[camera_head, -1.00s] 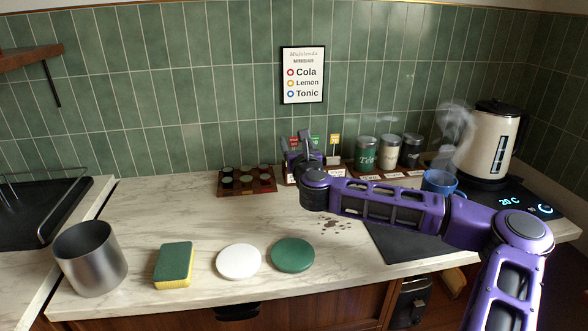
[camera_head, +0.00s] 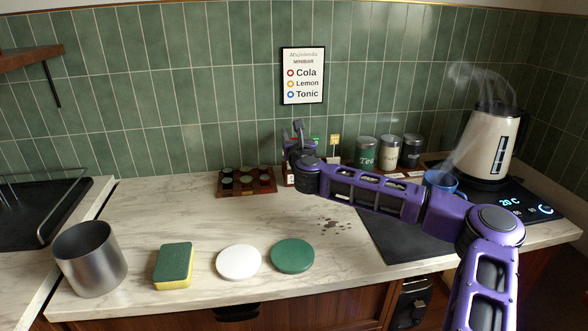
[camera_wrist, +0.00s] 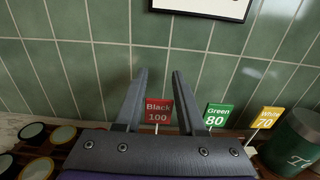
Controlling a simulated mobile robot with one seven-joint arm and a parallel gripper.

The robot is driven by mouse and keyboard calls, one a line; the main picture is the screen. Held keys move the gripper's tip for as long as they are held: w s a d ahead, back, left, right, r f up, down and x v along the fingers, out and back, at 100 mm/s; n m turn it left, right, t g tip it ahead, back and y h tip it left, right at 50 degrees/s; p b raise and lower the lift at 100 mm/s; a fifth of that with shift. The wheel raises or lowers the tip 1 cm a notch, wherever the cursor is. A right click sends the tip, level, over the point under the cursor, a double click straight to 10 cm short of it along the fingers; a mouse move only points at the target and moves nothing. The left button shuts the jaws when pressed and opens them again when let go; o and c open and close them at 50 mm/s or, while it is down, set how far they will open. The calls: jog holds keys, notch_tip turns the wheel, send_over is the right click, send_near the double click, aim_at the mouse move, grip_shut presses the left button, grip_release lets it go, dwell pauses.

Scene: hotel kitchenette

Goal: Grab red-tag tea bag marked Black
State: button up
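The red tag reading Black 100 (camera_wrist: 158,110) stands upright on a thin stick in the wrist view, seen between the two fingers of my gripper (camera_wrist: 161,74). The fingers are apart and nothing is held between them. In the head view my gripper (camera_head: 298,128) is at the back of the counter, over the left end of the tea holder, and it hides the red tag. The green tag reading Green 80 (camera_wrist: 216,115) stands just right of the right finger. The yellow tag reading White 70 (camera_wrist: 267,118) is further right. The tea bags below the tags are hidden.
A wooden tray of small round capsules (camera_head: 247,191) stands left of the tea holder. A green Tea canister (camera_head: 367,151) and other canisters stand right of it. The tiled wall is close behind. A steaming kettle (camera_head: 489,142) and blue mug (camera_head: 439,184) are at the right.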

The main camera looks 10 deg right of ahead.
grip_shut()
